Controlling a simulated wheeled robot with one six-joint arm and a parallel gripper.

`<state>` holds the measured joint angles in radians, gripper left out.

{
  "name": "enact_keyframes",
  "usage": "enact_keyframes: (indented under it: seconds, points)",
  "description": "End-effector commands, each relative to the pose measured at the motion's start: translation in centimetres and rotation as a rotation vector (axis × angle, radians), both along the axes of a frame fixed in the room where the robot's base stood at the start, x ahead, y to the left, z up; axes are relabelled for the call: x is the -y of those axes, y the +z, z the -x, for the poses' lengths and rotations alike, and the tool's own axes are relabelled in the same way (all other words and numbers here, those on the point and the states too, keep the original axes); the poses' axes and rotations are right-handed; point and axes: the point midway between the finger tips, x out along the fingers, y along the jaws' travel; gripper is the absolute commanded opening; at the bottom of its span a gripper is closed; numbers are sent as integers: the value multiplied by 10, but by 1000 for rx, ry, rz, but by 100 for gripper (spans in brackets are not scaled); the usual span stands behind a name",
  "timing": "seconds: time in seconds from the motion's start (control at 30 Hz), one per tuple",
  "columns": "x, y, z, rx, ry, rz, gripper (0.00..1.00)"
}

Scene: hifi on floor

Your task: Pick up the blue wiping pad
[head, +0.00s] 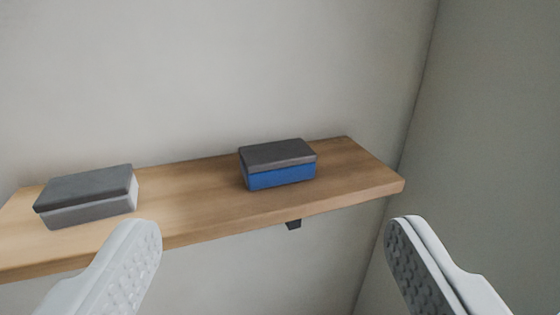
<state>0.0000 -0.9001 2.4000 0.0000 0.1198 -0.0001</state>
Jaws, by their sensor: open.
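My gripper (273,240) is open and empty, with one light grey finger at the lower left and one at the lower right. The pad shows between and above the fingertips in the picture. The fingers do not touch it.
A grey pad (90,204) with a dark top lies on the shelf to the left, with bare shelf between the two. A wall (200,70) runs behind the shelf, and another wall (485,130) stands close to its right end. A dark bracket (293,224) shows under the shelf.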

Motion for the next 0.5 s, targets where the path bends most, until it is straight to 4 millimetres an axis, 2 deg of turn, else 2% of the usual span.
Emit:
enact_keyframes:
  seconds: [0.13, 0.17, 0.27, 0.37, 0.5]
  points:
    - [0, 0, 0, 0, 0, 0, 76]
    - [0, 0, 0, 0, 0, 0, 80]
    - [0, 1, -2, -9, 1, 11, 80]
    - [1, 5, -12, -50, 2, 53, 80]
    - [2, 17, -38, -158, 19, 176, 80]
